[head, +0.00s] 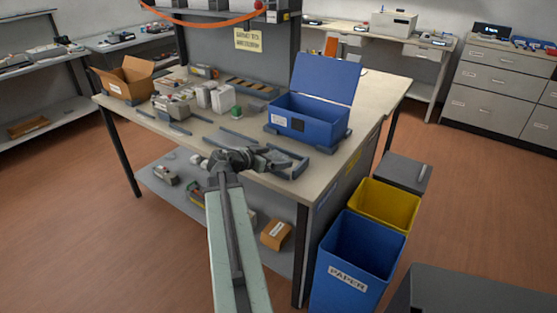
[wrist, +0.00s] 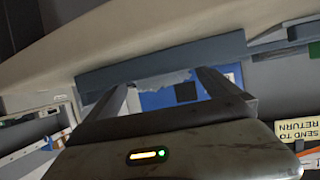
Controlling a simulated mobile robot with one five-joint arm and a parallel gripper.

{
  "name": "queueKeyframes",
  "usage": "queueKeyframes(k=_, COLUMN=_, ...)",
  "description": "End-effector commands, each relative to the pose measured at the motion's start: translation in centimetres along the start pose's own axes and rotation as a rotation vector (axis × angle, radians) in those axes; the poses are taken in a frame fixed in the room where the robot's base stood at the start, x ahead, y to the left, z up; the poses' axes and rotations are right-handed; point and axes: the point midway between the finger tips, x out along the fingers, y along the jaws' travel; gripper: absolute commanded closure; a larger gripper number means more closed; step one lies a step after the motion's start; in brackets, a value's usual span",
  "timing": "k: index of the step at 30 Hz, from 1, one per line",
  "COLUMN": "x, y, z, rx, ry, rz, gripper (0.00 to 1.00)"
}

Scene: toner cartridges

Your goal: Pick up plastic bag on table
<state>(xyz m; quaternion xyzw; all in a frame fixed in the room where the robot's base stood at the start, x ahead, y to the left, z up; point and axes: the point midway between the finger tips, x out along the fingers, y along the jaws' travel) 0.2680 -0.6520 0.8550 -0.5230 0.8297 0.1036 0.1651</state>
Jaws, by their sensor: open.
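My gripper (head: 298,163) is open at the front right of the workbench (head: 238,132), low over its top, in front of the blue lidded box. In the wrist view, which looks upside down, my gripper's two fingers (wrist: 164,80) stand apart. A small pale, ragged-edged patch (wrist: 172,77) shows between them, partly hidden by a grey-blue bar; it may be the plastic bag, but I cannot be sure. In the head view I cannot make out a bag for certain. My gripper and arm hide part of the bench's front edge.
The blue box (head: 297,124) stands open at the bench's right. White containers (head: 222,98), an open cardboard box (head: 127,80) and low dark rails stand further left and back. A blue paper bin (head: 345,285) and a yellow bin (head: 385,208) stand beside the bench at right.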

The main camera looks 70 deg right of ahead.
Motion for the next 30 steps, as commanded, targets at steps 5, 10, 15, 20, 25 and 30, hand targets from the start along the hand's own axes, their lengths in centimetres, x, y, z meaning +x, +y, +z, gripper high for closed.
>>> queueKeyframes(k=5, x=2.9, y=-0.1, z=0.1, rx=0.0, ry=-0.001, rz=0.0, gripper=0.0)
queueKeyframes(k=10, x=2.8, y=-0.1, z=0.0, rx=-0.001, ry=-0.001, rz=-0.001, gripper=0.0)
queueKeyframes(k=15, x=2.8, y=-0.1, z=0.0, rx=-0.001, ry=-0.001, rz=-0.001, gripper=0.42)
queueKeyframes(k=20, x=2.7, y=-0.1, z=0.0, rx=-0.001, ry=-0.001, rz=-0.001, gripper=0.55)
queueKeyframes(k=25, x=2.7, y=-0.2, z=0.0, rx=-0.001, ry=-0.001, rz=-0.002, gripper=0.56)
queueKeyframes(k=30, x=2.6, y=-0.2, z=-0.2, rx=-0.001, ry=-0.001, rz=-0.002, gripper=0.56)
